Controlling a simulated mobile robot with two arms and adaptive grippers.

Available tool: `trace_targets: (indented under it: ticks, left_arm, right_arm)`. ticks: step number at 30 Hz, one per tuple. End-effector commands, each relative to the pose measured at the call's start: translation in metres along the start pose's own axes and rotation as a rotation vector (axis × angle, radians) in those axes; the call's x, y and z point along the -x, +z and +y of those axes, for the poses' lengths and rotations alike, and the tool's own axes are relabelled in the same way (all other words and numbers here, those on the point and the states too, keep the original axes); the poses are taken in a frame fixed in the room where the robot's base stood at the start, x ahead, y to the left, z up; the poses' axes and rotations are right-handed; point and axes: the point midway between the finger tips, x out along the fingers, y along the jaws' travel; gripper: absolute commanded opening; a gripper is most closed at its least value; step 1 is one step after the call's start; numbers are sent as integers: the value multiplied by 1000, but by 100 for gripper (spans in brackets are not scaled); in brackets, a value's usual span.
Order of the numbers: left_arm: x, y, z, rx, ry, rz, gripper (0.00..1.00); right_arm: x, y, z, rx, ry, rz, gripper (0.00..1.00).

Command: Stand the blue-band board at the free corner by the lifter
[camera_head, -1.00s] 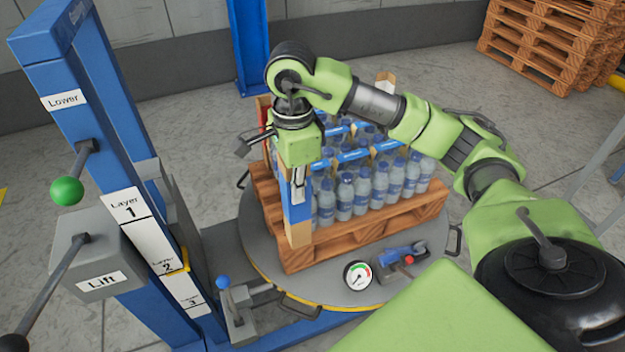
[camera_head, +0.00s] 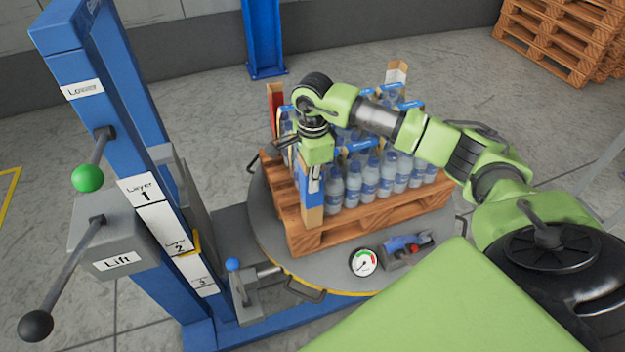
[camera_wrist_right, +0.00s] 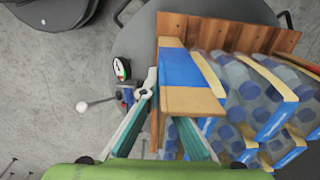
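The blue-band board (camera_head: 309,208), tan with a wide blue middle, stands upright at the pallet's near left corner, on the lifter's side, against the bottles. In the right wrist view, the board (camera_wrist_right: 190,70) is seen from its upper end. My right gripper (camera_head: 314,184) is at the board's upper part, pointing down. Its fingers (camera_wrist_right: 166,112) converge on the board's edge and look closed on it; one tip is hidden behind the board. The blue lifter column (camera_head: 125,130) stands to the left. My left gripper is not in view.
Bottle packs (camera_head: 380,180) fill the wooden pallet (camera_head: 370,220) on a round turntable (camera_head: 270,240). A red board (camera_head: 275,105) and a pale-topped board (camera_head: 397,73) stand at other corners. A dial gauge (camera_head: 363,262) and a blue tool (camera_head: 405,246) lie in front. Lifter levers jut out at left.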

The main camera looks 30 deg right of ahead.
Motion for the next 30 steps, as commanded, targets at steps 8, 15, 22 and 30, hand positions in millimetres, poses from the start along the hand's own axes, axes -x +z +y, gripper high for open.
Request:
trace_targets:
  ticks: [8,15,22,30]
  left_arm:
    - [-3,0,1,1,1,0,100]
    - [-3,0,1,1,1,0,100]
    - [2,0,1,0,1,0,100]
    - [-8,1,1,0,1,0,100]
  right_arm:
    - [-2,0,0,0,-1,0,8]
    - [-2,0,0,0,0,0,21]
    - [3,0,0,0,0,-1,21]
    - [50,0,-2,0,-7,-2,21]
